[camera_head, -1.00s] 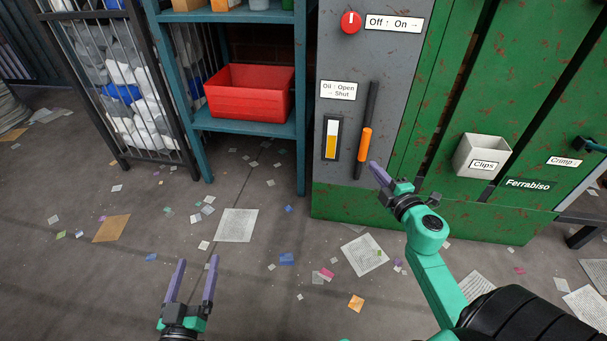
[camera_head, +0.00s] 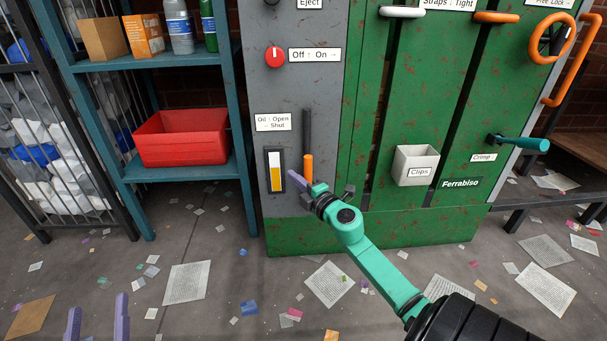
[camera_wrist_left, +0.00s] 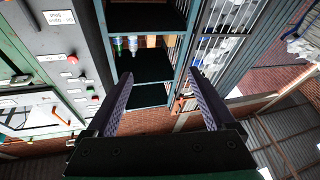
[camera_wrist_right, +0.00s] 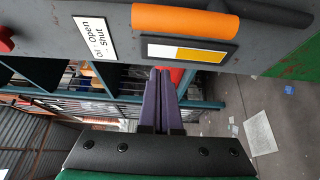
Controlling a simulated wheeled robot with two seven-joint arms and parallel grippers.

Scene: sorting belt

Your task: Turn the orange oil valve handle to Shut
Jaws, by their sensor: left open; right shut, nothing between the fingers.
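The oil valve handle (camera_head: 308,167) has an orange grip at the low end of an upright black bar (camera_head: 307,128) on the grey panel. The label (camera_head: 272,122) reads "Oil: Open → Shut". My right gripper (camera_head: 294,178) is shut and empty, its fingers at the grip's lower end and pointing left past it. The grip's bottom is partly hidden; contact cannot be told. In the right wrist view the orange grip (camera_wrist_right: 185,20) is at the top, beyond the shut fingers (camera_wrist_right: 160,75). My left gripper (camera_head: 98,305) is open and empty, low at the left.
A yellow-and-white gauge (camera_head: 275,171) is left of the handle. A red On/Off knob (camera_head: 275,57) is above. A blue shelf (camera_head: 244,140) with a red bin (camera_head: 182,151) stands left. A Clips box (camera_head: 416,166) and a teal Crimp lever (camera_head: 523,143) are right. Papers litter the floor.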

